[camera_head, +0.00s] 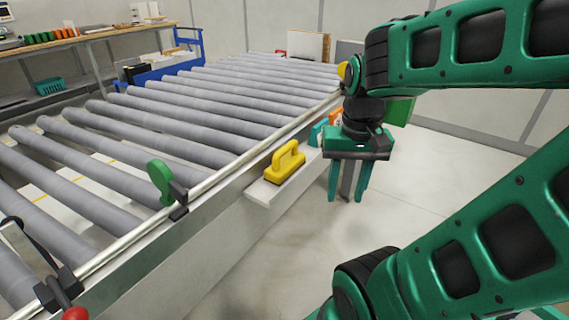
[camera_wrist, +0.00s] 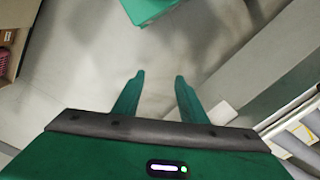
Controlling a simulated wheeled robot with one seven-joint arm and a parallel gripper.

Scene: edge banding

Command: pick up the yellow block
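The yellow block (camera_head: 285,162) has a raised handle and sits on a narrow white shelf (camera_head: 262,191) fixed to the side of the roller conveyor. My gripper (camera_head: 347,196) hangs to the right of the block, beyond the shelf's edge, with its green fingers pointing down. The fingers are apart, with nothing between them. In the wrist view my gripper (camera_wrist: 159,77) is also open over bare floor. The yellow block does not show in the wrist view.
The roller conveyor (camera_head: 190,110) fills the left and middle. A green round part (camera_head: 160,180) on a bracket stands at its near rail. Teal and orange items (camera_head: 325,128) lie behind my gripper on the shelf's far part. Open floor (camera_head: 440,190) lies to the right.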

